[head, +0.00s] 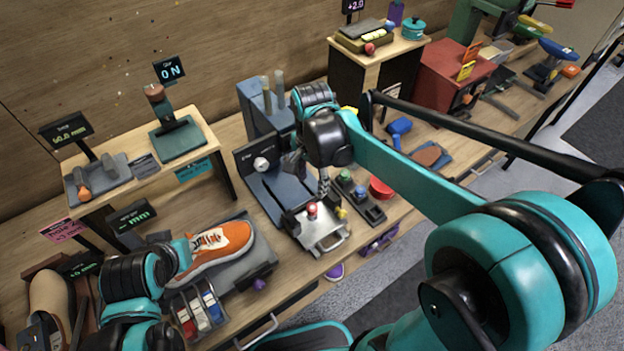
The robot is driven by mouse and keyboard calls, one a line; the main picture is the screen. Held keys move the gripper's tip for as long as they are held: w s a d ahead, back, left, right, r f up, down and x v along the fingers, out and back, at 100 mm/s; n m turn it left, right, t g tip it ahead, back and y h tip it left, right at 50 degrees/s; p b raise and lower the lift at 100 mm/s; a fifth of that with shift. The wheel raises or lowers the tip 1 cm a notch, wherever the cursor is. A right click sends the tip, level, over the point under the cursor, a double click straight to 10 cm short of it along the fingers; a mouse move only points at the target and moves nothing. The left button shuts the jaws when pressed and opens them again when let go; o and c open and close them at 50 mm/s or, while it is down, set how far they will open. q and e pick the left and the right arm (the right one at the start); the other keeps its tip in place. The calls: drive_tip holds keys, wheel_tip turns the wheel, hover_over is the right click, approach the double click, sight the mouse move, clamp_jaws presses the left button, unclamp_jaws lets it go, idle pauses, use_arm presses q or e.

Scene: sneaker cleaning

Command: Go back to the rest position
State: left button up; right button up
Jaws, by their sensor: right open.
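My right gripper (311,178) is in the head view, at the end of the right arm that reaches in from the right. It points down over the blue-grey fixture with a metal plate (318,228), and it is open, with nothing seen between its fingers. Part of it is hidden behind my wrist. My left arm comes in at the lower left, beside the orange sneaker (222,240); its fingers do not show. The sneaker lies on a grey stand on the bench.
The wooden workbench (200,205) is crowded. A small raised shelf (205,135) with gauges stands at the left back. A tray of coloured blocks (200,310) sits near the front edge. A red box (440,75) and a dark cabinet (352,85) stand at the back right. Open floor lies at right.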

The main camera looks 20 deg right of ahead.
drive_tip(key=shift+s, duration=0.1)
drive_tip(key=s+d+n+t+b, duration=0.1)
drive_tip(key=s+d+n+t, duration=0.1)
drive_tip(key=s+n, duration=0.3)
drive_tip(key=s+d+f+n+t+b, duration=0.1)
drive_tip(key=s+d+n+t, duration=0.1)
drive_tip(key=s+n+t, duration=0.3)
drive_tip(key=shift+d+n+b, duration=0.35)
drive_tip(key=shift+n, duration=0.75)
